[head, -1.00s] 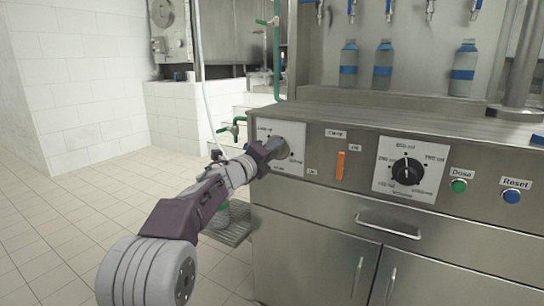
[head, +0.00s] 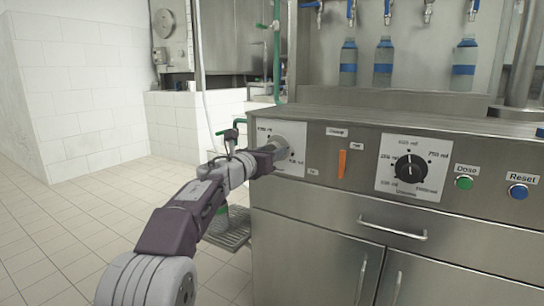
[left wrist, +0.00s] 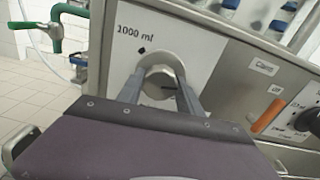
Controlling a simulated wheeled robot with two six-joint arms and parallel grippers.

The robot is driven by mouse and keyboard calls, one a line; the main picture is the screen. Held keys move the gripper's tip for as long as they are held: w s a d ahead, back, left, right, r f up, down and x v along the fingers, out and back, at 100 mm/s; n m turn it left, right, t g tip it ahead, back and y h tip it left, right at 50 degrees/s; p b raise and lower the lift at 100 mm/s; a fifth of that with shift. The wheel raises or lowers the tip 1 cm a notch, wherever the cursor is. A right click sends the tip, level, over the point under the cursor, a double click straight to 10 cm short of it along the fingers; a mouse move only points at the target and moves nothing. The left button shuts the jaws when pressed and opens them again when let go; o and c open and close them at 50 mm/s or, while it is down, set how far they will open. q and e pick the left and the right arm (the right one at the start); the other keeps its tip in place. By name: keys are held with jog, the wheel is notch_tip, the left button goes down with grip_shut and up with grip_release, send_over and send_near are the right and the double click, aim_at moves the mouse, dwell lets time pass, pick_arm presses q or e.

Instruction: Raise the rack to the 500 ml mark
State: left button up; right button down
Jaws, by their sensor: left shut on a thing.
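My left gripper (head: 268,152) is at the grey knob on the left panel of the steel machine. In the left wrist view its two fingers (left wrist: 160,88) stand on either side of the round grey knob (left wrist: 163,84) and are shut on it. The white dial plate (left wrist: 195,48) behind the knob reads "1000 ml" at its upper left, with a dark diamond mark just below. The rest of its scale is hidden by the gripper. Three bottles with blue bands, one of them here (head: 348,64), stand in the bay under the taps. My right gripper is not in view.
A black volume dial (head: 409,169) sits on the panel to the right, with a green Dose button (head: 464,183) and a blue Reset button (head: 518,192). An orange strip (head: 342,163) lies between the dials. Tiled floor (head: 60,240) is open at left.

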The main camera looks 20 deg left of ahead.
pick_arm(q)
jog(key=m+b, duration=0.2)
jog(key=m, duration=0.3)
jog(key=shift+f+m, duration=0.1)
jog(key=shift+m, duration=0.6)
jog(key=o, duration=1.4)
jog(key=shift+c, duration=0.2)
jog(key=b+v, duration=0.1)
jog(key=v, duration=0.8)
